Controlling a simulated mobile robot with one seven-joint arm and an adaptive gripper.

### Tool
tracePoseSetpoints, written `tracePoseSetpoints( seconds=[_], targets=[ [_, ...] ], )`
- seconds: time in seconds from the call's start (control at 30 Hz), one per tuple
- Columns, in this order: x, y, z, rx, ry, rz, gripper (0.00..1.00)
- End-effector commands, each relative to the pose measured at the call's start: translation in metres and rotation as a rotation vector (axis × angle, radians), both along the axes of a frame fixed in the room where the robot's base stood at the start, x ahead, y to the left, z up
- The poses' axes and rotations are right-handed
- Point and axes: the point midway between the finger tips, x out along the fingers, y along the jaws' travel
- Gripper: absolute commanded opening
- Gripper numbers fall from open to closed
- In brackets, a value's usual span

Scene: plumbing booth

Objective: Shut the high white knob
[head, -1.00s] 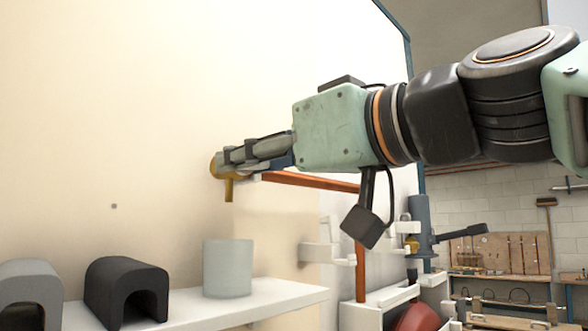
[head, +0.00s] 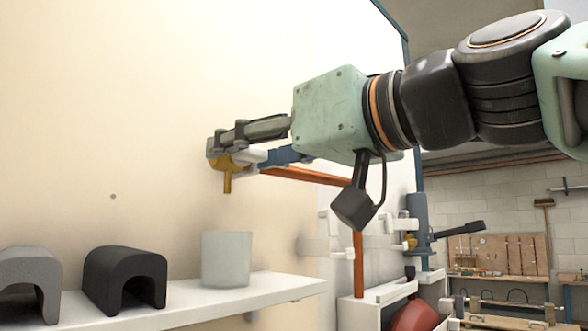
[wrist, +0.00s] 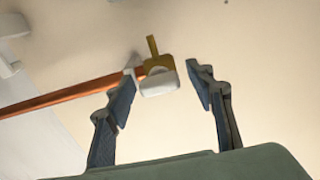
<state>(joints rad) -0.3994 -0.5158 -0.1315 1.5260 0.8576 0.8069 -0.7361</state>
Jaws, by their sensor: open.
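The high white knob (head: 248,157) sits on a brass tap (head: 227,177) at the end of an orange-brown pipe (head: 310,176), high in front of the cream wall. The wrist view shows the knob (wrist: 160,84) and the brass tap (wrist: 154,62), with the spout pointing up in that picture. My gripper (wrist: 166,74) is open, with the knob between its fingertips and closer to the left one. In the head view my gripper (head: 235,148) reaches the tap from the right; one finger passes above it and partly covers it. Contact cannot be told.
A pale cup (head: 227,260) stands on the white shelf (head: 270,290) below the tap. A black arch block (head: 125,280) and a grey one (head: 28,285) are at left. White wall fittings (head: 402,226) and a red rounded object (head: 415,316) are lower right.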

Motion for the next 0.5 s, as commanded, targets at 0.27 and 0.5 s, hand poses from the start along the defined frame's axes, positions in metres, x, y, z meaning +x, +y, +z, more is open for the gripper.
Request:
tracePoseSetpoints(
  seconds=[0.27, 0.5],
  targets=[
    [-0.020, -0.023, 0.001, 0.002, -0.004, -0.001, 0.49],
    [-0.054, -0.062, 0.001, 0.002, -0.003, 0.001, 0.49]
  ],
)
